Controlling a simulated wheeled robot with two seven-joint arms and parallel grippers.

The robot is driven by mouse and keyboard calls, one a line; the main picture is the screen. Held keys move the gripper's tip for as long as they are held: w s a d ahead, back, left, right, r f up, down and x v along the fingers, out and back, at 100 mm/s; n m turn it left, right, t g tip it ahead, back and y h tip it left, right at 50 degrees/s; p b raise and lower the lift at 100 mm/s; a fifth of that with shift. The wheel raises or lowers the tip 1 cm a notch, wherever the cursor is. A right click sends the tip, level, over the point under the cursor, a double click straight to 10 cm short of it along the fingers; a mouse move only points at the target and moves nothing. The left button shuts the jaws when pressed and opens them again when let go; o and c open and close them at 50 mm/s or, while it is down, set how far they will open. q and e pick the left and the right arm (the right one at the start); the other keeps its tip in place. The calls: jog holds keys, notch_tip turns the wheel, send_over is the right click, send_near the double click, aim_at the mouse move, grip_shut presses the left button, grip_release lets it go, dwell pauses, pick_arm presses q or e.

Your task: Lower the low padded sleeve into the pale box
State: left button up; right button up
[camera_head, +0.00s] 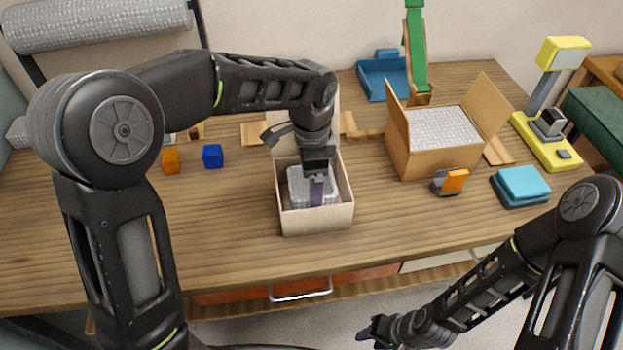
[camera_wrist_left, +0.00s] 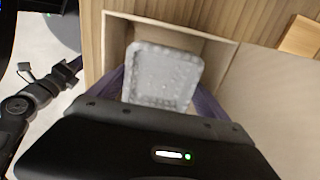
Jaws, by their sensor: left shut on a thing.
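The pale box (camera_head: 316,221) stands open on the table's middle, with its lid flap raised at the back. The low padded sleeve (camera_head: 297,187) is a grey bubble-textured block inside the box opening. My left gripper (camera_head: 316,190) reaches down into the box from above and is shut on the sleeve. In the left wrist view the sleeve (camera_wrist_left: 163,76) sits between the purple fingers, within the box walls (camera_wrist_left: 205,42). Whether its underside touches the box floor is hidden. My right gripper (camera_head: 368,334) is low, in front of the table, and its jaws are too small to read.
A cardboard box (camera_head: 432,163) with bubble wrap stands at right. An orange-and-dark item (camera_head: 450,182), a blue pad stack (camera_head: 521,186) and a yellow device (camera_head: 548,140) lie beyond. Orange (camera_head: 171,161) and blue (camera_head: 213,156) cubes sit left. The front table strip is clear.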

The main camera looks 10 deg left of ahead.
pick_arm(q)
jog(key=shift+f+b, duration=1.75)
jog(key=shift+f, duration=0.75)
dwell(1.2)
jog(key=o, duration=1.1)
jog(key=shift+r, duration=0.1)
notch_tip(320, 180, up, 8)
jog(key=shift+f, duration=0.2)
